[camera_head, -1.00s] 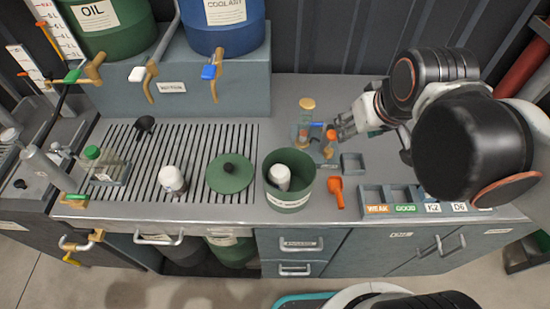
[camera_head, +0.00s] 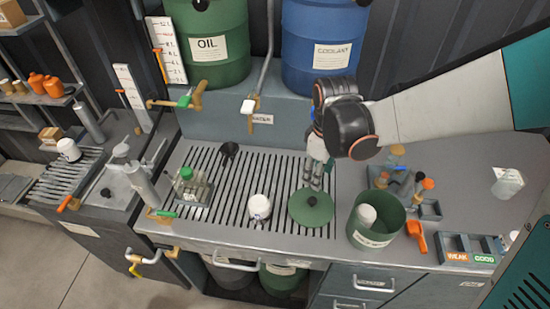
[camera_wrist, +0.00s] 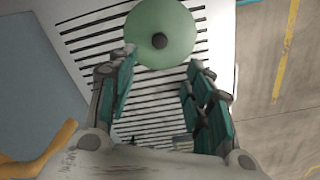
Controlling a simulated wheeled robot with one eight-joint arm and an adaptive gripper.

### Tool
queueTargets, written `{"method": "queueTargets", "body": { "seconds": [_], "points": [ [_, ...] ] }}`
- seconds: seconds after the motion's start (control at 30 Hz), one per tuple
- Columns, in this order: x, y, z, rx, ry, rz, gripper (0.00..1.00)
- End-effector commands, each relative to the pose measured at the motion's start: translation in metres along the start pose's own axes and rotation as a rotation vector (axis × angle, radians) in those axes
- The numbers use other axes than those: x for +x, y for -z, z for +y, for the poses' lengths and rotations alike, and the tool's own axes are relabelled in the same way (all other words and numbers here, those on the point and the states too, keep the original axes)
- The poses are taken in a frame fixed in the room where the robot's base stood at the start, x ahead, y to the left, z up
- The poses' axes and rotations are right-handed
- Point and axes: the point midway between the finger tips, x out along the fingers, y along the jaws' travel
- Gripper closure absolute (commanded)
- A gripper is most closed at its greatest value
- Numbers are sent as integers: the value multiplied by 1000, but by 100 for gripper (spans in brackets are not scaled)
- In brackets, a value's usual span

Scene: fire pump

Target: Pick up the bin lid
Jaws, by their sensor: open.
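The bin lid (camera_head: 311,209) is a round green disc with a dark knob at its centre. It lies flat on the slotted drain grate, left of the open green bin (camera_head: 372,222), which has a white container inside. My gripper (camera_head: 316,176) hangs just behind and above the lid. In the wrist view my gripper (camera_wrist: 163,75) is open and empty, its teal-padded fingers apart. There the lid (camera_wrist: 160,30) shows just beyond the fingertips, with its knob roughly midway between them.
A white-topped bottle (camera_head: 259,207) stands left of the lid, and a green-capped bottle (camera_head: 187,185) farther left. An orange scoop (camera_head: 416,235) lies right of the bin. Oil (camera_head: 208,45) and coolant (camera_head: 323,38) drums stand behind on a raised block with taps.

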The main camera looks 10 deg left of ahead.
Motion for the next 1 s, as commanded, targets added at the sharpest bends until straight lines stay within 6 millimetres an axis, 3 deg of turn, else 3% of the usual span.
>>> {"method": "queueTargets", "body": {
  "seconds": [0.27, 0.63, 1.0],
  "points": [
    [26, 2, -6, -57, 17, -16, 53],
    [84, 1, -6, -54, 16, -15, 53],
    [108, 1, -4, -54, 15, -15, 53]
  ]
}}
